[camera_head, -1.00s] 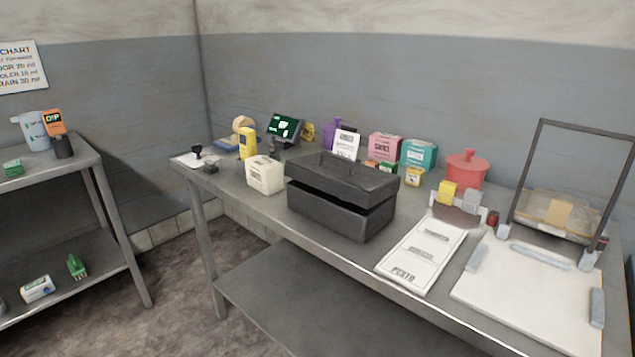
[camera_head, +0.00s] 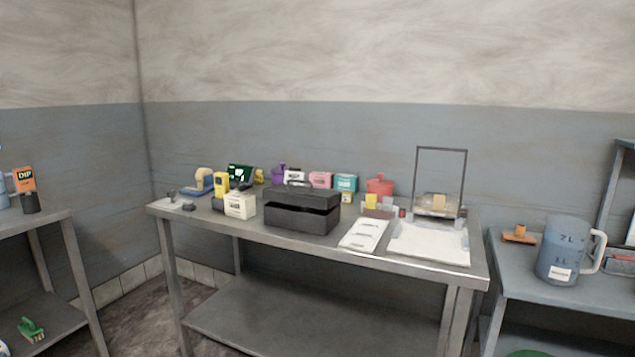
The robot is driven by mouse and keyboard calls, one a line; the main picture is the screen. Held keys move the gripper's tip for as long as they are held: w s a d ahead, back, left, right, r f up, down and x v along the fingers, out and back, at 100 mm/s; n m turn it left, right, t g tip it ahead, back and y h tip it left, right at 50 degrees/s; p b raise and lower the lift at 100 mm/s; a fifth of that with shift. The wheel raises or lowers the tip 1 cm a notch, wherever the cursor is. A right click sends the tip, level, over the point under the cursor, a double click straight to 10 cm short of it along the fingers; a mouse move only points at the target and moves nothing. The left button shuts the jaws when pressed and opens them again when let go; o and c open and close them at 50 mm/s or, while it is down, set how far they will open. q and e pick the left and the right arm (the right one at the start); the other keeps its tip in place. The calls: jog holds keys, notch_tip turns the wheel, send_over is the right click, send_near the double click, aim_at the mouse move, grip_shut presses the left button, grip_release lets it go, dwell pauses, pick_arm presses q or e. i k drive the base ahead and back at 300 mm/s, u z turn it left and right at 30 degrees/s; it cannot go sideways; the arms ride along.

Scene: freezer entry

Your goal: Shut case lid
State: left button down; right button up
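The black case (camera_head: 301,216) stands on the metal table (camera_head: 275,238), near the middle of its top. Its lid (camera_head: 302,197) is slightly raised, with a dark gap between lid and body along the front and right side. A handle (camera_head: 299,184) shows on top of the lid. Neither of my grippers is in the view, and nothing touches the case.
A cream box (camera_head: 240,206) stands left of the case and a white printed sheet (camera_head: 364,235) lies right of it. A white board (camera_head: 430,242) and an upright dark frame (camera_head: 441,150) are farther right. A side table holds a measuring jug (camera_head: 564,252).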

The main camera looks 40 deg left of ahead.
aim_at(304, 196)
jog(key=u, duration=0.6)
jog(key=i, duration=0.6)
jog(key=u, duration=0.65)
jog(key=i, duration=0.95)
jog(key=z, duration=0.4)
